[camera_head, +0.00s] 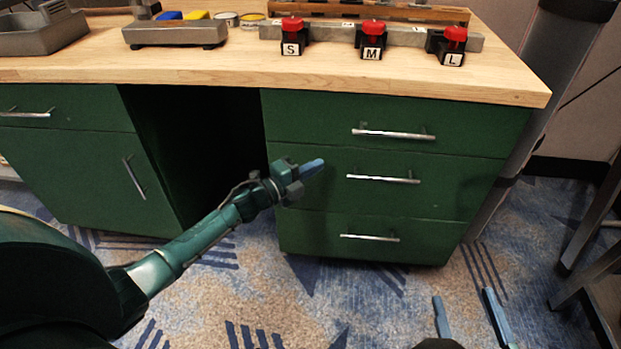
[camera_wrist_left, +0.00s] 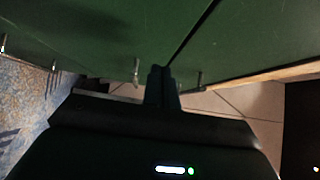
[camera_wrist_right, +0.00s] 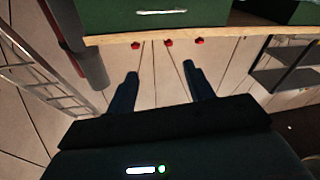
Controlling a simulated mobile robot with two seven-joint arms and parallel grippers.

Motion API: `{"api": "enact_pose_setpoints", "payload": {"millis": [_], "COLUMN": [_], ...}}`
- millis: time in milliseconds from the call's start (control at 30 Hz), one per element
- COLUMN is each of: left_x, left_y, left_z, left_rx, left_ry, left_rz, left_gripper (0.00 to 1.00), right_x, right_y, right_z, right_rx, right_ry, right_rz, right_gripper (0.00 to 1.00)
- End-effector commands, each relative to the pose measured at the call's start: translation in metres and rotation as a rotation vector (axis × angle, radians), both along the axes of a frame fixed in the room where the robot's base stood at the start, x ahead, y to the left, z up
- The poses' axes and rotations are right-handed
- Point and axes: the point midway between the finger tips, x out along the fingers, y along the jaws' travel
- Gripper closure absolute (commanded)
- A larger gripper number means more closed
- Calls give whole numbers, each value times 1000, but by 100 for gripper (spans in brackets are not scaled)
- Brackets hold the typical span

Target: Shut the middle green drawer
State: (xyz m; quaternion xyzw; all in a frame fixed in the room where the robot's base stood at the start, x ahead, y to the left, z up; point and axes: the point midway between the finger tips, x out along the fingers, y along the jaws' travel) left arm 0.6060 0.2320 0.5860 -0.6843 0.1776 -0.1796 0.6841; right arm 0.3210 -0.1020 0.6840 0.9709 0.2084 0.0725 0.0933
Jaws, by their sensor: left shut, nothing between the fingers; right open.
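The middle green drawer (camera_head: 330,193) sits in the right cabinet with a horizontal silver handle (camera_head: 383,179). Its front looks flush or nearly flush with the drawers above and below; a small gap cannot be ruled out. My left gripper (camera_head: 312,168) is shut and empty, its fingertips in front of the drawer's upper left part, left of the handle. The left wrist view shows the closed fingers (camera_wrist_left: 162,72) close against green fronts; contact cannot be told. My right gripper (camera_head: 469,318) is open and empty, low in front of the cabinet; its spread fingers show in the right wrist view (camera_wrist_right: 160,85).
The top drawer (camera_head: 310,119) and bottom drawer (camera_head: 310,230) look shut. The wooden worktop (camera_head: 200,68) carries red buttons marked S, M and L (camera_head: 372,40). An open knee space (camera_head: 195,140) lies left of the drawers. A dark stool or frame (camera_head: 595,270) stands at the right.

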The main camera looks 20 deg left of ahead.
Motion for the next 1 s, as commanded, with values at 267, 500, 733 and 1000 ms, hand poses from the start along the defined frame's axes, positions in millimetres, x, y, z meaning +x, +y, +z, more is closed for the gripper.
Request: {"api": "enact_pose_setpoints", "payload": {"millis": [267, 500, 733, 1000], "left_x": [-54, -84, -90, -90], "left_y": [27, 44, 47, 47], "left_z": [0, -1, -1, 52], "left_rx": [2, 1, 1, 1], "left_ry": [6, 3, 1, 1], "left_rz": [-4, -6, -7, -7], "left_gripper": [100, 100, 100, 100], "right_x": [2, 3, 3, -5], "right_y": [-7, -9, -10, -23], "right_z": [2, 0, -2, 37], "right_rx": [-11, -15, -16, 39], "right_ry": [107, 157, 170, 278], "right_rz": [-32, -45, -48, -90], "right_gripper": [48, 48, 48, 48]}}
